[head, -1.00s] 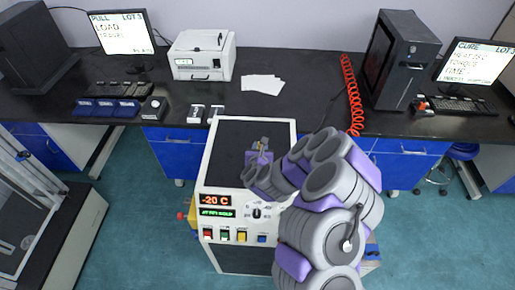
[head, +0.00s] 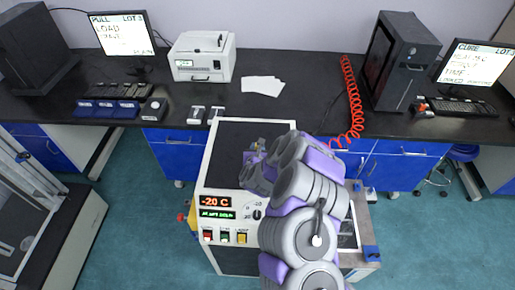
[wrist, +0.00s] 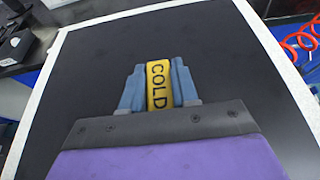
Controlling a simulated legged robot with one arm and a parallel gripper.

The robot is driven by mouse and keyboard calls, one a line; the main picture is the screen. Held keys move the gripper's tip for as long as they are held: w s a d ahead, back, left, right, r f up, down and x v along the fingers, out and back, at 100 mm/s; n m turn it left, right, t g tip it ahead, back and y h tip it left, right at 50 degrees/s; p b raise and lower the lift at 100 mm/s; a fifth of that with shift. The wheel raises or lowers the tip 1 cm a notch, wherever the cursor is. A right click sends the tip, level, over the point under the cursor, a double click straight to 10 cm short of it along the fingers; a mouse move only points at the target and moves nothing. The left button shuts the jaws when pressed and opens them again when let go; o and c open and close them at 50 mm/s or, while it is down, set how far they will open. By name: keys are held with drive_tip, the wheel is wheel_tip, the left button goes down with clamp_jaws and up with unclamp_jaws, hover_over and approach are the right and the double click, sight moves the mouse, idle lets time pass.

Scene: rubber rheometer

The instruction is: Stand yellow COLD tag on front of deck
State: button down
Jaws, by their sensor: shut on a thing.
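The yellow COLD tag (wrist: 158,86) is between the two blue fingers of my gripper (wrist: 159,85) in the wrist view, its black lettering facing the camera. The gripper is shut on it, over the dark deck (wrist: 95,50) with its white border. In the head view my gripper (head: 258,146) is above the upper right part of the deck (head: 232,140), and my arm hides the tag and the deck's right side. I cannot tell whether the tag touches the deck.
The white machine front below the deck carries a -20 C display (head: 215,202) and coloured buttons (head: 241,238). Behind it, the black bench (head: 310,100) holds a white printer-like box (head: 202,57), paper sheets (head: 262,87) and a red coiled cord (head: 350,90). The deck's left part is clear.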

drive_tip(key=shift+f+b, duration=0.15)
drive_tip(key=shift+b, duration=0.2)
drive_tip(key=c, duration=0.8)
unclamp_jaws()
drive_tip(key=shift+c, duration=0.2)
drive_tip(key=shift+r+p, duration=0.2)
drive_tip(key=shift+p, duration=0.25)
drive_tip(key=shift+p+v, duration=0.4)
drive_tip(key=shift+v, duration=5.6)
